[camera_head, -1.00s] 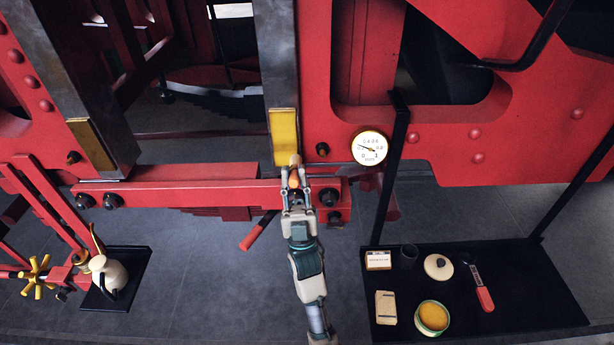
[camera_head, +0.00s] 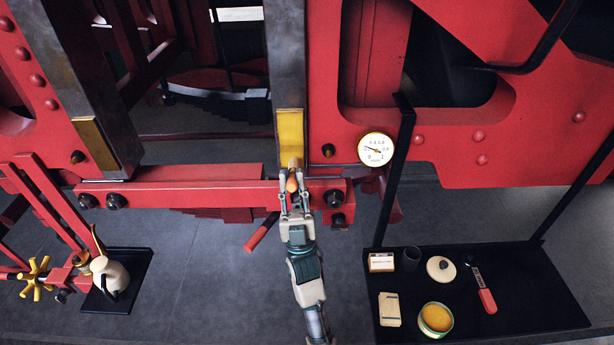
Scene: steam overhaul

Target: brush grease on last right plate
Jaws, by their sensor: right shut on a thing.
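My right gripper (camera_head: 293,190) is shut on a brush (camera_head: 292,184) with an orange-brown handle. The brush points up, and its head is at the lower part of the right plate (camera_head: 290,135), a yellow strip on the dark metal upright. I cannot tell whether the bristles touch it. The plate looks bright yellow over most of its face. The left plate (camera_head: 96,143) on the other upright is a duller brass brown. An open grease tin (camera_head: 435,319) with yellow content stands on the black shelf at the lower right. My left gripper is not in view.
The black shelf (camera_head: 540,300) also holds a round lid (camera_head: 440,269), a dark cup (camera_head: 410,259), small boxes (camera_head: 381,262) and a red-handled tool (camera_head: 486,299). A gauge (camera_head: 376,149) is right of the plate. A red crossbar (camera_head: 200,194) runs below. An oil can (camera_head: 108,275) stands at left.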

